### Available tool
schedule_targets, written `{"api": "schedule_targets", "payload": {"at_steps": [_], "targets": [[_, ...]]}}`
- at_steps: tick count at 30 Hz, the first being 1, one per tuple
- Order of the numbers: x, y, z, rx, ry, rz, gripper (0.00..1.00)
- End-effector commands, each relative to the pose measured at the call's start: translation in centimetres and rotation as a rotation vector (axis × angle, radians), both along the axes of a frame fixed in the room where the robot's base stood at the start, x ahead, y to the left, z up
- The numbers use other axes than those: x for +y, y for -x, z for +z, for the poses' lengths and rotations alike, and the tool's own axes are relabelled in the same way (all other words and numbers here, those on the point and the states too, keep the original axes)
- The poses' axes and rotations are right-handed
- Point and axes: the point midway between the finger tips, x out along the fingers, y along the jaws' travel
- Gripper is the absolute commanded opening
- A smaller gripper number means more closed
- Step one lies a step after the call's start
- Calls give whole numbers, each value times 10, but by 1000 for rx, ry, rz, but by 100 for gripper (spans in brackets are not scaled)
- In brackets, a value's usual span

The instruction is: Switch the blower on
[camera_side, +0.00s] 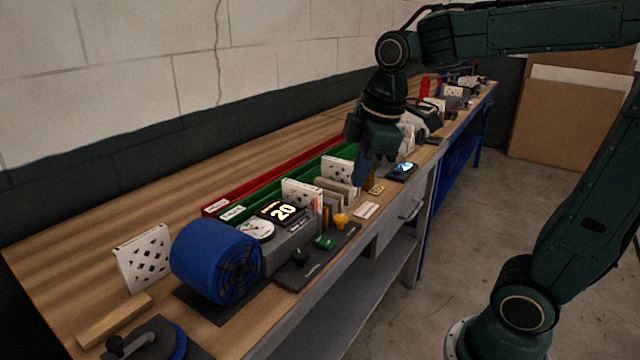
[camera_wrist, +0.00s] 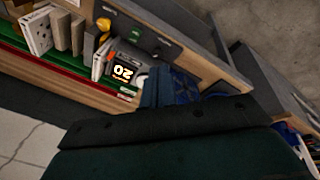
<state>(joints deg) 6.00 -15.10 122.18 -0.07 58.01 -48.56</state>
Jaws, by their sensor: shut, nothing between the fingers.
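The blower (camera_side: 208,262) is a blue drum with a dark grille, standing at the near left of the bench in the side view. In the wrist view the blower (camera_wrist: 186,90) is partly hidden by my gripper. On the dark strip beside it are a black knob (camera_side: 299,256), a green control (camera_side: 324,242) and a yellow knob (camera_side: 341,221). The green control also shows in the wrist view (camera_wrist: 136,33). Whether the blower runs cannot be seen. My gripper (camera_side: 363,178) is shut and empty, pointing down above the bench, beyond the controls and apart from them.
A lit display (camera_side: 281,212) reads 20, next to a round gauge (camera_side: 259,229). Boxed filters (camera_side: 302,194) stand near a green tray (camera_side: 240,212) and a red tray (camera_side: 225,202). A white patterned filter (camera_side: 144,259) stands left of the blower. A phone-like device (camera_side: 402,171) lies near the front edge.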

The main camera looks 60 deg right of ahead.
Motion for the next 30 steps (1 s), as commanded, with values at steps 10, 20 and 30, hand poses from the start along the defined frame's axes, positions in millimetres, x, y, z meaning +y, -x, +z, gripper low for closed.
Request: {"api": "schedule_targets", "payload": {"at_steps": [10, 20, 30], "targets": [[-21, -52, -14, 107, 61, 303, 0], [-44, -96, -39, 198, 84, 597, 0], [-60, -122, -61, 246, 84, 797, 0]]}}
